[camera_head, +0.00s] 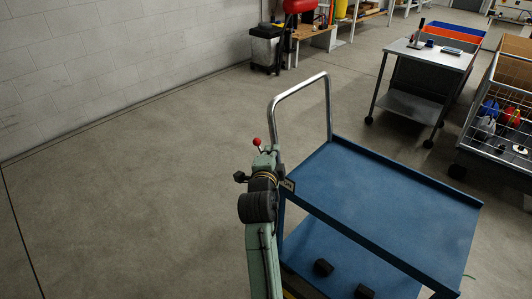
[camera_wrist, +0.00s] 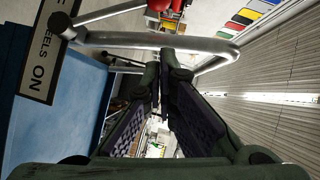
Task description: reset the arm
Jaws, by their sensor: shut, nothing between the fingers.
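My gripper (camera_wrist: 164,56) shows in the wrist view with its dark-padded fingers converging to tips that are closed together. Nothing is held between them. Beyond the tips, a silver handle bar (camera_wrist: 150,41) crosses the upper part of the wrist view. A sign with "HEELS ON" readable (camera_wrist: 42,50) is at the upper left, beside a blue surface. In the camera_head view, a green arm-like part with black rings and a red knob stands at the left edge of the blue cart (camera_head: 385,208); I cannot make out the fingertips there.
A grey wheeled table (camera_head: 430,56) and a wire-sided bin (camera_head: 484,150) stand at the right. A black-and-white bin (camera_head: 265,48) stands by the wall. The floor at the left is clear.

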